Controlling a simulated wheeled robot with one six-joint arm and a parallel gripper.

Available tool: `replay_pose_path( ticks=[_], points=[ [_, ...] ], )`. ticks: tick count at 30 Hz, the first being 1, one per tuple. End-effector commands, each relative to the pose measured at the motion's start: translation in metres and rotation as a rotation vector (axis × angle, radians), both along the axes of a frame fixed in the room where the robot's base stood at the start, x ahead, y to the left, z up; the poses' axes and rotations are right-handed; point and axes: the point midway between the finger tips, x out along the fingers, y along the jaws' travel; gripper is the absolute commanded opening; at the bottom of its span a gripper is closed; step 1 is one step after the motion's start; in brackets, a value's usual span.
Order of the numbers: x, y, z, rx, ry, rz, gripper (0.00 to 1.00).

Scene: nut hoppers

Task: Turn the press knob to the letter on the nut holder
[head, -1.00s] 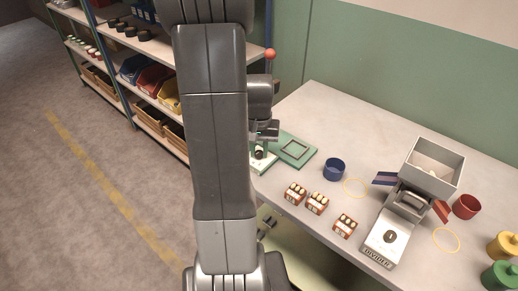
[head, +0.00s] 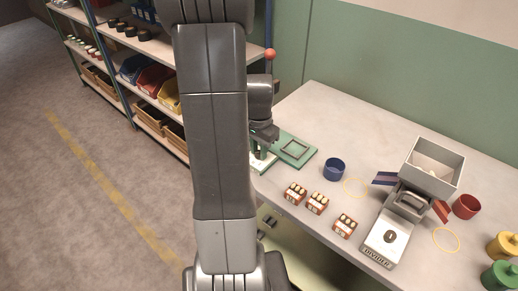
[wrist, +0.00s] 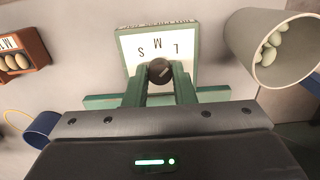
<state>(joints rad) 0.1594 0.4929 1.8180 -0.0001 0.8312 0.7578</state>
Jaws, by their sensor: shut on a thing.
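The press knob (wrist: 160,70) is small, dark and round. It stands at the edge of a white plate (wrist: 142,50) lettered L, M and S on the green press base (head: 312,158). My gripper (wrist: 161,76) is shut on the knob, one green fingertip on each side. In the head view my gripper (head: 262,139) is over the left part of the press and hides the knob. A pale mark shows on the knob, but I cannot tell which letter it faces. A brown nut holder (wrist: 38,48) with pale nuts shows at the left; its label is partly cut off.
Several nut holders, one of them here (head: 317,204), stand along the table's front edge. A blue cup (head: 334,169) is right of the press. A grey hopper (head: 458,180) stands further right. A pale cup (wrist: 238,40) with nuts is close beside my gripper.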

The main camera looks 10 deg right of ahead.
Motion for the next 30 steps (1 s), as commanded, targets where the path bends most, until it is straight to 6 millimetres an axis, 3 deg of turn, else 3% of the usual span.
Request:
replay_pose_path(
  ticks=[12, 13, 16, 25, 30],
  points=[
    [0.001, 0.0, 0.001, 0.0, -0.003, -0.007, 0.0],
    [0.001, 0.0, 0.001, 0.0, -0.003, -0.007, 0.25],
    [0.001, 0.0, 0.001, -0.001, -0.002, -0.007, 0.45],
    [0.0, 0.0, 0.001, 0.0, -0.001, -0.006, 0.45],
    [0.001, 0.0, 0.018, -0.001, -0.005, -0.006, 0.45]
  ],
)
